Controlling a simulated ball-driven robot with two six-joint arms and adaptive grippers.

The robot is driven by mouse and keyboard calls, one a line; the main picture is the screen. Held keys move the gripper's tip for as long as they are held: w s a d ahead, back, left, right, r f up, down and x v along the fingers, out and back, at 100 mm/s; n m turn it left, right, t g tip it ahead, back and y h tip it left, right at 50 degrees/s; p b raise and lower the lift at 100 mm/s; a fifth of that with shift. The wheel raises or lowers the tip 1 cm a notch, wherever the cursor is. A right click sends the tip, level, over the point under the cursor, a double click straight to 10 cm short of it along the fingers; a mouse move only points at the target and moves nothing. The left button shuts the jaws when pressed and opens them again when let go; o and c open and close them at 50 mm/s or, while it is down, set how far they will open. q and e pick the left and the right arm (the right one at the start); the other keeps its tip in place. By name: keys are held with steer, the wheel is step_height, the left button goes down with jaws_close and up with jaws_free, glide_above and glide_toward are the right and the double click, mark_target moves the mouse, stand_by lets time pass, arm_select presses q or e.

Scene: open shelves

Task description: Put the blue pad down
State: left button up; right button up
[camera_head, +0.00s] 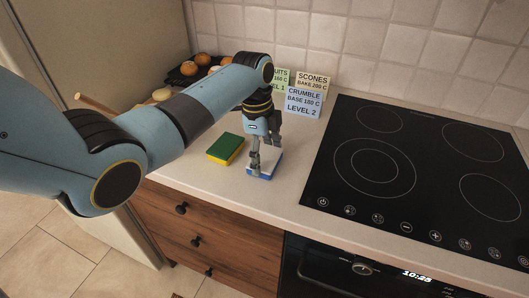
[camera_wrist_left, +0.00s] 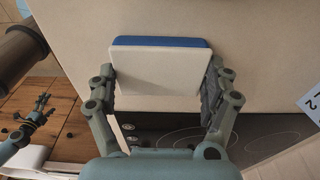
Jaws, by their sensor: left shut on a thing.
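The blue pad (camera_head: 266,178) has a white layer and a blue layer. In the head view it is low at the worktop, left of the hob, partly hidden by my left gripper (camera_head: 262,168). In the left wrist view the pad (camera_wrist_left: 160,68) shows its white face with blue along the far edge. The fingers of my left gripper (camera_wrist_left: 160,85) are shut on its two short sides. I cannot tell whether the pad touches the worktop. My right gripper (camera_wrist_left: 40,112) shows small at the left of the wrist view; its jaw opening is unclear.
A green and yellow sponge (camera_head: 226,148) lies just left of the blue pad. A black hob (camera_head: 420,165) is to the right. Recipe cards (camera_head: 304,101) stand behind, and a dark tray of buns (camera_head: 181,78) is at the back left. Pale worktop (camera_head: 206,179) is bare in front.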

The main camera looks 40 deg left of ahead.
arm_select(q)
steer(key=shift+f, duration=0.15)
steer(key=o, duration=0.9)
steer(key=r, duration=0.4)
steer(key=a+r, duration=0.1)
steer(key=r, duration=0.3)
steer(key=r+b, duration=0.1)
steer(key=r, duration=0.3)
steer(key=shift+s+a+r, duration=0.15)
steer(key=shift+a, duration=0.05)
